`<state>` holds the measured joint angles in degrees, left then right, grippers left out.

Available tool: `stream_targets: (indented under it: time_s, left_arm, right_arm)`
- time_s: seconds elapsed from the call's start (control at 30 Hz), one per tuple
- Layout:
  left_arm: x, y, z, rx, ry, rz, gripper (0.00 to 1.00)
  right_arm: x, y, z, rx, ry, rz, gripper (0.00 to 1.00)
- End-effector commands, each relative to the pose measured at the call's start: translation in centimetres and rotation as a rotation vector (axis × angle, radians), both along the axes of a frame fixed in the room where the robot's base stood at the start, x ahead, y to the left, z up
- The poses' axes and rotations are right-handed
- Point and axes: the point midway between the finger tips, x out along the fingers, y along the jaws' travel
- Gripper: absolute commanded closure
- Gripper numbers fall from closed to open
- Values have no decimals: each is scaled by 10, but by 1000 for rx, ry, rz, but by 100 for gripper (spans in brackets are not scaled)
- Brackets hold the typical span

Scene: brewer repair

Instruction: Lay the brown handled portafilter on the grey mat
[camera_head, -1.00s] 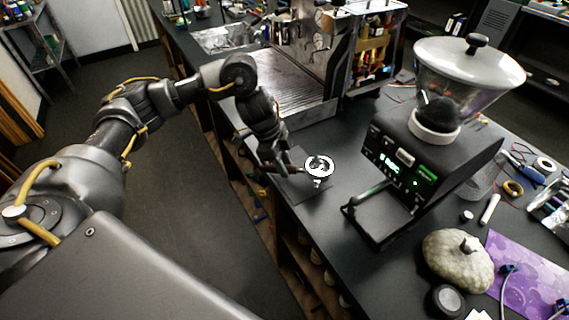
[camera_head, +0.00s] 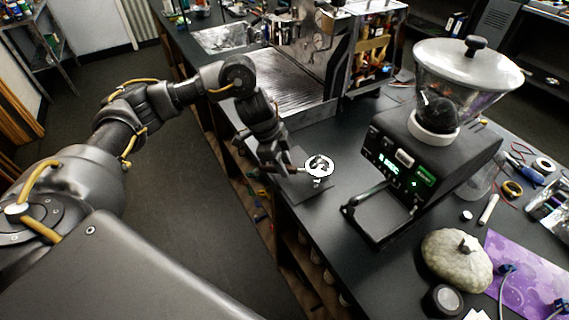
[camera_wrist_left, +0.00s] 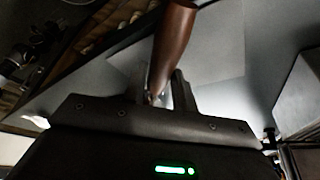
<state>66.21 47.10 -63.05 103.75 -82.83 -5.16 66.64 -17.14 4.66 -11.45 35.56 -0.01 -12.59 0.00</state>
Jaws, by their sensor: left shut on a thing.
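The portafilter (camera_head: 319,166) shows its round metal basket, open side up, over the grey mat (camera_head: 312,205) near the counter's front edge. Its brown handle (camera_wrist_left: 173,42) shows in the left wrist view, between the fingers. My left gripper (camera_head: 286,163) is shut on this handle, left of the basket. The mat also shows in the left wrist view (camera_wrist_left: 220,62), beyond the handle. The basket is out of sight there. I cannot tell whether the portafilter touches the mat. My right gripper is not in view.
The black grinder (camera_head: 432,160) with its clear hopper stands right of the mat, its tray (camera_head: 380,212) reaching toward it. The espresso machine (camera_head: 310,60) stands behind. A pale round gourd-like object (camera_head: 455,258) and a purple mat (camera_head: 530,275) lie at the right.

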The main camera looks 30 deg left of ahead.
Motion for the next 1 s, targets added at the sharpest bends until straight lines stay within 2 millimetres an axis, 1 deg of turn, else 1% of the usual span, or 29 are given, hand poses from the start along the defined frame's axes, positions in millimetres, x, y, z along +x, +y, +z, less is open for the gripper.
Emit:
stream_targets:
  time_s: [1.0]
  left_arm:
    - [1, -1, -10, -2, -2, -1, 100]
  right_arm:
    - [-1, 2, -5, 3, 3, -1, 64]
